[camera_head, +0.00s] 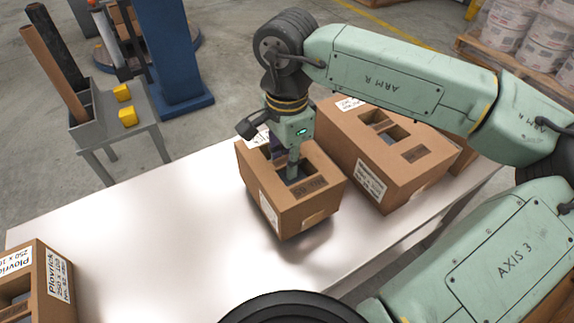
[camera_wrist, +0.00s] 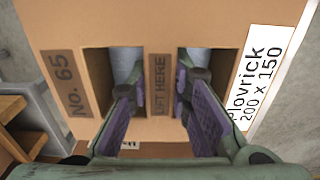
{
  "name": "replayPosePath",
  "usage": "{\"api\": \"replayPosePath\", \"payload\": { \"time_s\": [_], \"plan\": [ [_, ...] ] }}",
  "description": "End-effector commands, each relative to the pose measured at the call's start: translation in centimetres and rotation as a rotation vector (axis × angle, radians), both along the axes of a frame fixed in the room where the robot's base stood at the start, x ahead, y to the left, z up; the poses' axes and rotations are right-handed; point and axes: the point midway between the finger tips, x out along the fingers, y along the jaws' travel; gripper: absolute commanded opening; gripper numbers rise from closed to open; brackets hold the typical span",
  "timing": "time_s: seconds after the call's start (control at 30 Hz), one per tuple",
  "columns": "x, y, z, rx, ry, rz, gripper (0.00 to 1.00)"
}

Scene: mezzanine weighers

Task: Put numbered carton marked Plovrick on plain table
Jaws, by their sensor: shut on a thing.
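My gripper (camera_head: 287,160) points down into the top of a brown carton (camera_head: 312,203). In the wrist view the fingers (camera_wrist: 158,95) reach into two square holes and close on the strip printed "LIFT HERE" between them. That carton (camera_wrist: 205,22) is printed "No. 65" and has a white label reading Plovrick 200 x 150. It is over the pale, smooth table (camera_head: 160,215); whether its base touches the top is hard to tell. Another carton (camera_head: 40,285) at the lower left has a label reading Plovrick 250 x 10-something, partly cut off.
A larger carton (camera_head: 400,175) stands close to the right of the held one, with another partly hidden behind it. The table's left half is mostly clear. A grey stand (camera_head: 100,135) with yellow blocks (camera_head: 128,116) and a blue column (camera_head: 170,50) stand beyond. Wrapped buckets (camera_head: 520,35) sit at upper right.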

Motion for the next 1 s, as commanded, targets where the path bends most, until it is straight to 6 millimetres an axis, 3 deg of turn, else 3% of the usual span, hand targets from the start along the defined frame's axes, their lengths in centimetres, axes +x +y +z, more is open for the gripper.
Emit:
{"api": "replayPosePath", "payload": {
  "time_s": [0.13, 0.53, 0.57, 0.83, 1.0],
  "plan": [
    [0.0, 0.0, -1.9, 0.0, 0.0, 0.001, 0.0],
    [0.0, 0.0, -2.6, 0.001, -0.002, 0.0, 0.0],
    [0.0, 0.0, -2.5, 0.001, -0.001, 0.0, 0.19],
    [0.0, 0.0, -2.4, 0.001, -0.001, 0.0, 0.37],
    [0.0, 0.0, -2.4, 0.001, -0.001, 0.0, 0.39]
  ]
}}
